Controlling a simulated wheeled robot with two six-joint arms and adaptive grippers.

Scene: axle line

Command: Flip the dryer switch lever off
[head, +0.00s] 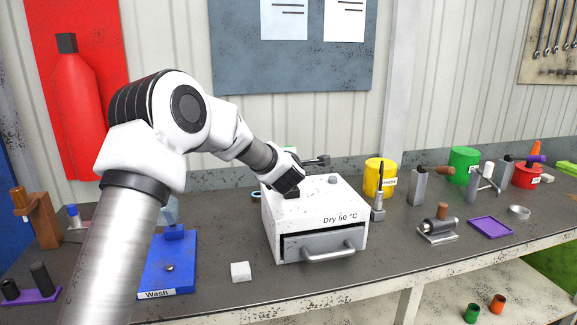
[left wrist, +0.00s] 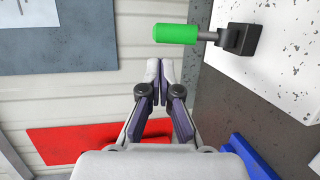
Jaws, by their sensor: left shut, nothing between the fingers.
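The dryer (head: 345,202) is a white box labelled "Dry 50 °C", with a drawer handle on its front. Its switch lever has a green handle (left wrist: 175,33) on a black base (left wrist: 240,40), near the edge of the dryer's top. In the head view only a bit of the green handle (head: 288,149) shows above my wrist, which hides much of the lever. My left gripper (left wrist: 160,80) is shut and empty. In the left wrist view its fingertips are beside the green handle, apart from it. My right gripper is not in view.
The corrugated wall is behind the bench.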

